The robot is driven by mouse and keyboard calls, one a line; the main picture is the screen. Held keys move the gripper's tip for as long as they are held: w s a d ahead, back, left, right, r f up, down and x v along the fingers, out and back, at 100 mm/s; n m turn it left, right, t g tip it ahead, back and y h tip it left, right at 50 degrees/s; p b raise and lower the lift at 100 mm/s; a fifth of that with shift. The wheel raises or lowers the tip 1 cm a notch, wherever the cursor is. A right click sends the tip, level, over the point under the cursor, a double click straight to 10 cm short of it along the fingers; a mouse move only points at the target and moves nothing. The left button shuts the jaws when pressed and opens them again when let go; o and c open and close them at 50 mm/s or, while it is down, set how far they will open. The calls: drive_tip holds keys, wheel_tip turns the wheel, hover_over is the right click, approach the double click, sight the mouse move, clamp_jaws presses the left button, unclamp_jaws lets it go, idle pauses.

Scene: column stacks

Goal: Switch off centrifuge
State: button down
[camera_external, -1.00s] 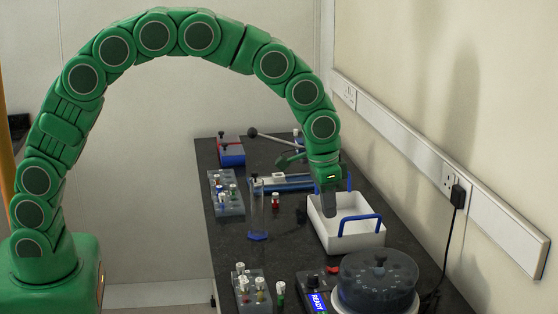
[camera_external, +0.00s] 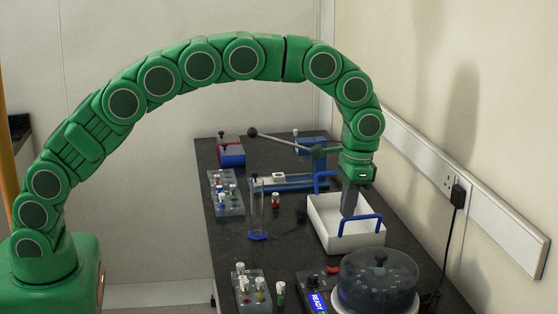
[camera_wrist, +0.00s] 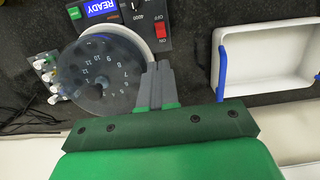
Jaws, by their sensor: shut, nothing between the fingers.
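The centrifuge (camera_external: 378,283) stands at the front right of the dark bench, a round unit with a smoky clear lid and a numbered rotor. It also shows in the wrist view (camera_wrist: 95,75). Its control panel has a blue display reading READY (camera_external: 317,302), also in the wrist view (camera_wrist: 101,7). A red switch (camera_wrist: 160,31) is at the panel's end beside the lid; it shows small in the external view (camera_external: 333,269). My gripper (camera_external: 348,212) is shut and empty, pointing down over the white tray, apart from the centrifuge. In the wrist view its fingertips (camera_wrist: 159,67) appear across the lid's edge.
The white tray (camera_external: 318,232) with blue handles stands behind the centrifuge. Tube racks (camera_external: 250,290) and a cylinder (camera_external: 257,215) stand left. A black plug (camera_external: 457,196) sits in the wall socket, its cable running down behind the centrifuge.

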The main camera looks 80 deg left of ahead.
sight(330, 264)
drive_tip(key=shift+w+g, duration=0.4)
drive_tip(key=shift+g, duration=0.1)
drive_tip(key=shift+f, duration=0.1)
idle(0.3)
drive_tip(key=x, duration=1.3)
drive_tip(key=shift+s+f, duration=0.2)
drive_tip(key=shift+f, duration=0.15)
